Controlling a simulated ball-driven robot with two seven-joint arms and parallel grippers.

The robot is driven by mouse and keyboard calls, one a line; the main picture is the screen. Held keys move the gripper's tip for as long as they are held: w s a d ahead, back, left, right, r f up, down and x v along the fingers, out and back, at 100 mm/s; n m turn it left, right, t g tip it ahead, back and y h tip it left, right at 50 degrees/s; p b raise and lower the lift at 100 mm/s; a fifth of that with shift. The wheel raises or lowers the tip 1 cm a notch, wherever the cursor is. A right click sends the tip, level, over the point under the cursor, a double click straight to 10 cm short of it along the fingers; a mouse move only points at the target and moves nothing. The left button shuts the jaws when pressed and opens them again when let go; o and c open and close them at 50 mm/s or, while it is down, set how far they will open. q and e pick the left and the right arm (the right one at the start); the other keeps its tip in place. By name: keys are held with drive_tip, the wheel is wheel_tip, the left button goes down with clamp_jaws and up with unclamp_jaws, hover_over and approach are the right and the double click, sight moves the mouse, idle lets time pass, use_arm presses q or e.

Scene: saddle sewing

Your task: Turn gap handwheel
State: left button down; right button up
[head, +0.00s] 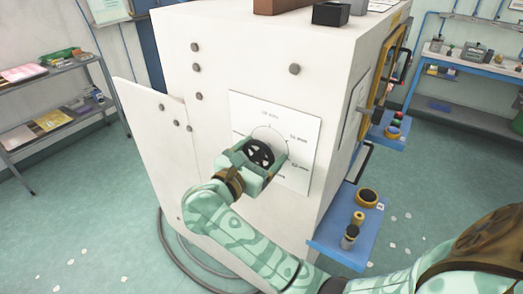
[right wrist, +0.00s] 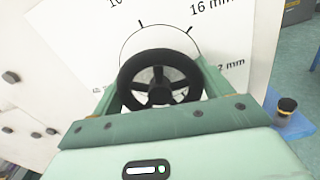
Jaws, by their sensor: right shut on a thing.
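The gap handwheel (head: 259,153) is a small black spoked wheel on a white dial plate (head: 302,125) on the side of a large white machine. My right gripper (head: 258,158) is at the wheel, with its fingers on either side of the rim, shut on it. In the right wrist view the handwheel (right wrist: 160,77) sits between the two green fingers. The dial plate (right wrist: 85,30) behind it shows an arc with tick marks and labels such as 16 mm. Part of the scale is hidden by the wheel and gripper. My left gripper is not in view.
A blue side shelf (head: 340,249) with dark and gold round parts juts from the machine at lower right. Another small blue shelf (head: 396,137) holds coloured pieces. A grey rack (head: 60,128) stands at left. A hose (head: 167,250) lies on the floor by the machine.

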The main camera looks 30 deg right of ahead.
drive_tip(key=n+p, duration=0.2)
drive_tip(key=n, duration=0.1)
drive_tip(key=shift+r+n, duration=0.15)
drive_tip(key=shift+n, duration=0.15)
drive_tip(key=shift+n+p, duration=0.85)
drive_tip(key=shift+n, duration=0.65)
drive_tip(key=o, duration=1)
